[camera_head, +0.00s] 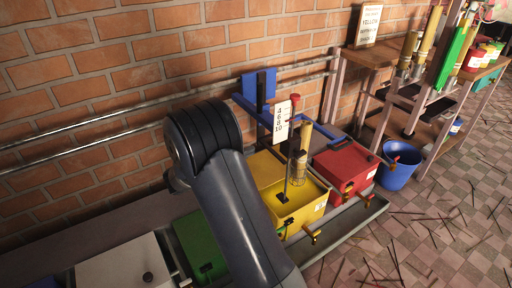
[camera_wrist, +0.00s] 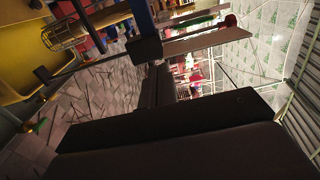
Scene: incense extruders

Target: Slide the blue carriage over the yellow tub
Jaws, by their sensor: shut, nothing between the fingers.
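The blue carriage (camera_head: 259,84) rides on the wall rails, with blue bars reaching forward. A white card numbered 4, 6, 8, 10 and a thin upright rod are at its front. The yellow tub (camera_head: 322,186) stands below and slightly right of the carriage's back plate; the rod comes down in front of or into it. The tub also shows at upper left in the wrist view (camera_wrist: 18,55). My gripper (camera_wrist: 160,85) is shut and empty, close to the carriage's front parts; my arm hides it in the head view. I cannot tell whether it touches the carriage.
A green tub (camera_head: 200,245) and a pale lidded box (camera_head: 120,265) stand left of the yellow tub; a red box (camera_head: 345,165) stands right. A blue bucket (camera_head: 399,166) and wooden shelf (camera_head: 375,55) are farther right. Sticks litter the tiled floor.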

